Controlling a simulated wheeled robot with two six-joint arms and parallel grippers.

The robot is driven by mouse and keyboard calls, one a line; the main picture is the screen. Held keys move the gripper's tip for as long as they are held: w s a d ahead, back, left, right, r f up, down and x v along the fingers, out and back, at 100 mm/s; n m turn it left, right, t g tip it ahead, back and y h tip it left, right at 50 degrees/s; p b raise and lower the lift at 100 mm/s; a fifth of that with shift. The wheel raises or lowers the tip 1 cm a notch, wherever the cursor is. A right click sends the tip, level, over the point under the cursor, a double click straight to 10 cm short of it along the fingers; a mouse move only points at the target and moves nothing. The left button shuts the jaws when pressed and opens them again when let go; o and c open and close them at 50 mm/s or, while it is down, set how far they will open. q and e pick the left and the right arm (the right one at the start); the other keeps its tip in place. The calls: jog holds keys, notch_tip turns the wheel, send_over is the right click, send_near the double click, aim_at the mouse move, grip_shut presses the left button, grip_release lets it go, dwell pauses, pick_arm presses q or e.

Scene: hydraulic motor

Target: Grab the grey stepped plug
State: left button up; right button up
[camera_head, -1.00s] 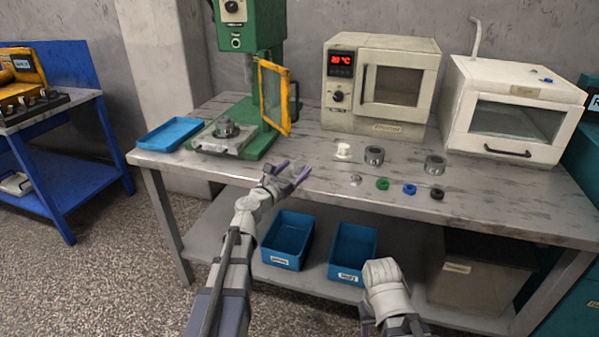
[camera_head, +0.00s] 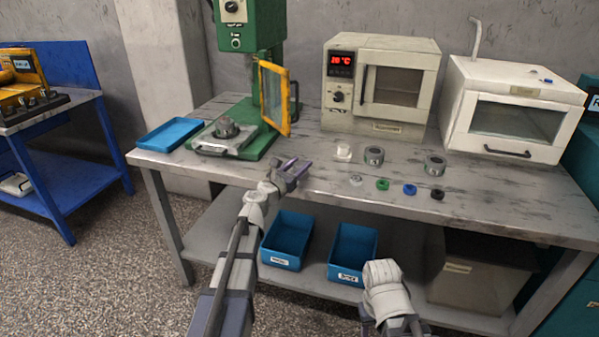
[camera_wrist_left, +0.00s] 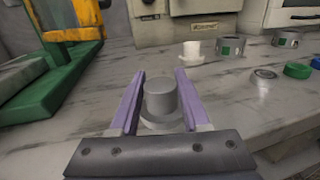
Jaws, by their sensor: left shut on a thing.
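The grey stepped plug (camera_wrist_left: 161,98) sits upright between the two purple fingers of my left gripper (camera_wrist_left: 160,104) in the left wrist view. It has a narrower round top above a wider base, and the fingers are shut on it from both sides. In the head view my left gripper (camera_head: 291,169) is over the front of the bench, in front of the green press. The plug is hard to make out there, and I cannot tell whether its base touches the bench. My right gripper does not show; only part of my right arm is at the bottom.
Right of my gripper stand a white piece (camera_head: 343,152), two grey cylinders (camera_head: 374,156) (camera_head: 434,164) and several small rings, including a green one (camera_head: 382,184). A yellow-framed guard (camera_head: 274,97) hangs by the press. An oven (camera_head: 379,85) stands behind. Blue bins (camera_head: 288,241) are below.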

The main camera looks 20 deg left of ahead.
aim_at(299, 164)
pick_arm(q)
grip_shut()
dwell(0.5)
notch_tip(299, 164, up, 10)
jog(key=p, duration=1)
